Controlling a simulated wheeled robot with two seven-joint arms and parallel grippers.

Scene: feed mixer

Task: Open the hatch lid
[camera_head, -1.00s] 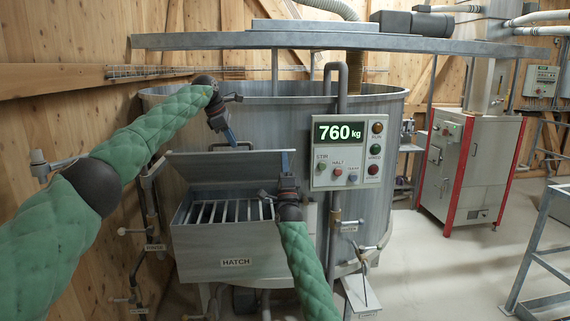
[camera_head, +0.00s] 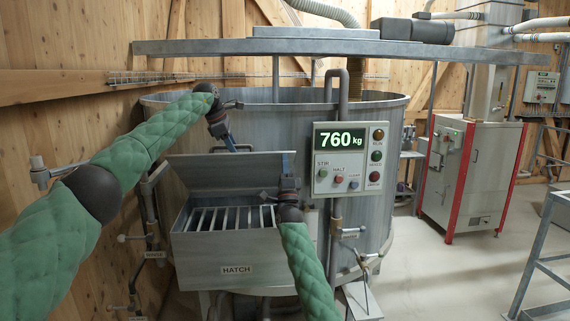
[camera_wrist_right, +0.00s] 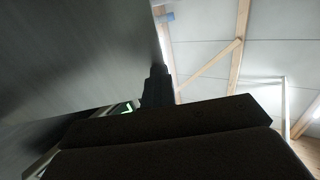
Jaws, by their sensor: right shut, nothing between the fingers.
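The grey hatch lid (camera_head: 215,174) stands raised and tilted above the hatch box (camera_head: 225,258), with the box's bar grating showing beneath it. A dark handle (camera_head: 240,148) is at its top edge. My left gripper (camera_head: 230,144) points down at this top edge, close to the handle; contact and its fingers are unclear. My right gripper (camera_head: 288,162) is shut and empty, pointing up beside the lid's right edge; whether it touches is unclear. In the right wrist view, a large grey surface, probably the lid (camera_wrist_right: 75,50), fills the left beside the dark fingertips (camera_wrist_right: 157,78).
The control panel (camera_head: 350,160), reading 760 kg, is just right of my right gripper. Behind is the large round tank (camera_head: 275,115) under a grey beam (camera_head: 330,47). Pipes and valves flank the hatch box. Open floor (camera_head: 420,275) lies to the right.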

